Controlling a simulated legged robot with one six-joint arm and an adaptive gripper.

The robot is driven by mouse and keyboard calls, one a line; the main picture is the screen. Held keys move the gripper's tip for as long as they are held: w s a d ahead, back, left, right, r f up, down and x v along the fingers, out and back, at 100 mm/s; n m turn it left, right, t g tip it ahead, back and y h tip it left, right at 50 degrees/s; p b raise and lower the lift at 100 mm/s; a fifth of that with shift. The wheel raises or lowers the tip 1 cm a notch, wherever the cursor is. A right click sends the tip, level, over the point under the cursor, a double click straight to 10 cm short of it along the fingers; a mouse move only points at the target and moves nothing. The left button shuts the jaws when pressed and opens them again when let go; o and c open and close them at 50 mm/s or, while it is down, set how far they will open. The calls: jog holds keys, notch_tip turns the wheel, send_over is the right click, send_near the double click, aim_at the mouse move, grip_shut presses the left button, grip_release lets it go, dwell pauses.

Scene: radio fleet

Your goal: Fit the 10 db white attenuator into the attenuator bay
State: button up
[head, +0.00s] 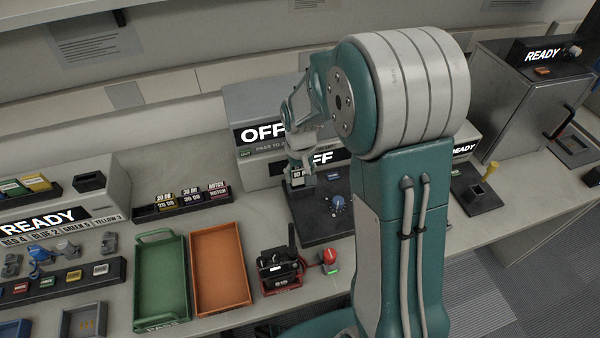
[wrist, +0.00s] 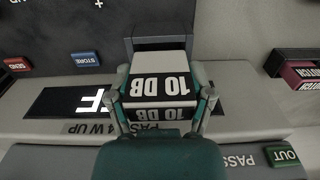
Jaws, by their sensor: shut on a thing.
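The white 10 dB attenuator (wrist: 158,86), with black label bands reading 10 DB, is between the two fingers of my gripper (wrist: 163,102) in the wrist view. My gripper is shut on it. In the head view my gripper (head: 301,178) is over the left back part of the dark test panel, and part of the attenuator (head: 297,173) shows there. A dark grey block (wrist: 160,41), which looks like the attenuator bay, is right at the attenuator's far end in the wrist view. Its opening is hidden, so I cannot tell whether the attenuator is inside.
The tester displays (head: 262,134) read OFF. A rack (head: 180,209) holds other labelled attenuators at left. Green (head: 160,236) and orange (head: 220,229) trays and a black radio (head: 277,268) stand in front.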

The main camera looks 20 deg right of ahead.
jog(key=shift+f, duration=1)
jog(key=o, duration=1.3)
jog(key=shift+c, duration=0.2)
notch_tip(320, 180, up, 12)
jog(key=shift+f, duration=0.1)
jog(key=s+r+t, duration=0.2)
jog(key=s+r, duration=0.3)
jog(key=s, duration=0.5)
jog(key=s+r+t, duration=0.3)
jog(key=s+r, duration=0.2)
jog(key=s, duration=0.6)
jog(key=shift+r+t, duration=0.25)
jog(key=shift+t, duration=0.05)
